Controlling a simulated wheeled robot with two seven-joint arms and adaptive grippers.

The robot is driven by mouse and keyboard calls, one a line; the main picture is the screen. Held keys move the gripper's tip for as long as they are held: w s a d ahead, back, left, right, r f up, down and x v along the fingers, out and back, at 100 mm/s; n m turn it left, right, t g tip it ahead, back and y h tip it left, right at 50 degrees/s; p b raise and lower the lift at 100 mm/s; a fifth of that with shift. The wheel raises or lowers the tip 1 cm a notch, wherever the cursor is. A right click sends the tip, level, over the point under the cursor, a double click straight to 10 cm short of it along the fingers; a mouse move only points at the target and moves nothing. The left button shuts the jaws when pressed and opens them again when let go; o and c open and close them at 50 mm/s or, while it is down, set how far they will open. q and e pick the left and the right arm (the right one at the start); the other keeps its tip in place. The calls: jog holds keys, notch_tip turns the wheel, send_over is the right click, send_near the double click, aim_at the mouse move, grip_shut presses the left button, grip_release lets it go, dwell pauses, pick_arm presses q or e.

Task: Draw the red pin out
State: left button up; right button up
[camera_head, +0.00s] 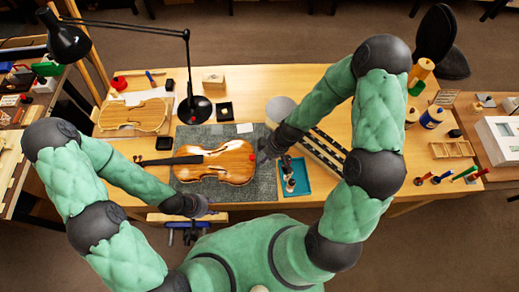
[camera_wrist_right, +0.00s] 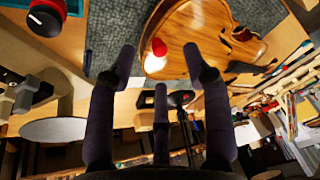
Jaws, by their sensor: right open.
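The red pin (camera_wrist_right: 158,47) stands at the end of the violin (camera_wrist_right: 190,25), and it shows as a small red spot in the head view (camera_head: 251,157). The violin (camera_head: 222,163) lies on a grey mat (camera_head: 262,190). My right gripper (camera_wrist_right: 160,62) is open, with its fingers spread either side of the pin in the wrist view; I see no contact. In the head view my right gripper (camera_head: 266,149) is just right of the violin's end. My left gripper (camera_head: 195,206) hangs near the table's front edge, below the violin; its fingers are too small to read.
A teal tray (camera_head: 303,176) with small items sits right of the mat. A black lamp (camera_head: 195,109) stands behind the violin. A second violin body (camera_head: 133,117) lies at the left. Bottles (camera_head: 432,117) and coloured handles (camera_head: 464,173) stand at the right.

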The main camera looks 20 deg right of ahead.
aim_at(252, 157)
pick_arm(q)
jog(key=shift+s+a+f+b, duration=0.1)
jog(key=shift+a+f+b, duration=0.35)
jog(key=shift+f, duration=0.2)
notch_tip(252, 157, down, 5)
jog(key=b, duration=0.5)
pick_arm(e)
jog(key=w+a+f+n, duration=0.1)
jog(key=f, duration=0.1)
jog(key=w+a+f+n, duration=0.1)
jog(key=w+f, duration=0.1)
jog(key=f, duration=0.1)
jog(key=w+a+f+n, duration=0.1)
jog(key=f, duration=0.2)
jog(key=shift+w+a+t, duration=0.2)
jog(key=shift+w+t, duration=0.1)
jog(key=shift+w, duration=0.1)
pick_arm(q)
jog(key=shift+d, duration=0.1)
pick_arm(e)
grip_shut()
